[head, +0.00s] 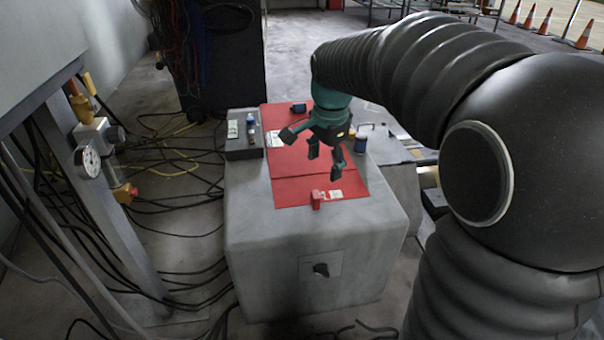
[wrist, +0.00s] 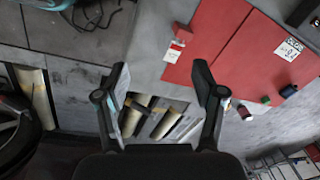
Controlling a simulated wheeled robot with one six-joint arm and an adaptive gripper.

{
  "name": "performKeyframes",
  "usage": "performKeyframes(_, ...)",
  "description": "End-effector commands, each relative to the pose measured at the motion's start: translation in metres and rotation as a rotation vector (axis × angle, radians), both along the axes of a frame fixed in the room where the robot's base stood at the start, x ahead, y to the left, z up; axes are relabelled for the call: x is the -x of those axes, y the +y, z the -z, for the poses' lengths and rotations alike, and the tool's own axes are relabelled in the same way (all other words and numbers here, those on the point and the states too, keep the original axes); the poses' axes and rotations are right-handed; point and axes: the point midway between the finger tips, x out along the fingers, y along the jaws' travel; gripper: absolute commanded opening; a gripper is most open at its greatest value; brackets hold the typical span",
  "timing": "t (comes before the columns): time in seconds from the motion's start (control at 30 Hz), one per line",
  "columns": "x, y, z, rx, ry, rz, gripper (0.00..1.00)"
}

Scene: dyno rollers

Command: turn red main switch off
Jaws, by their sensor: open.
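A small red block-like part (head: 316,199) with a white tag beside it sits at the front edge of the red panel on top of a grey cabinet (head: 245,215). It also shows in the wrist view (wrist: 183,33); I cannot tell whether it is the main switch. A black rotary knob (head: 321,270) is on a plate on the cabinet's front face. A red button (head: 134,191) on a yellow box is on the left post. My gripper (head: 312,156) is open and empty above the red panel, behind the red part. Both fingers show spread in the wrist view (wrist: 162,72).
The red panel (head: 285,170) carries small bottles and tags near its back. A grey box (head: 242,150) stands at the cabinet's back left. A gauge (head: 89,162) is on the left post. Black cables lie on the floor. The space before the cabinet's front looks free.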

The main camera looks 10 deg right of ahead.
Motion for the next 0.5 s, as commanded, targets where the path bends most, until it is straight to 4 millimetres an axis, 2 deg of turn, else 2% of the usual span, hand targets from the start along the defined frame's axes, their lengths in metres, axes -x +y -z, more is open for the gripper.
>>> performKeyframes(0.03, -0.017, -0.001, 0.013, -0.008, 0.027, 0.067, 0.69)
performKeyframes(0.2, -0.056, -0.001, 0.041, -0.024, 0.090, 0.274, 0.69)
performKeyframes(0.33, -0.074, 0.000, 0.055, -0.027, 0.117, 0.376, 0.69)
performKeyframes(0.5, -0.082, 0.000, 0.068, -0.028, 0.134, 0.431, 0.69)
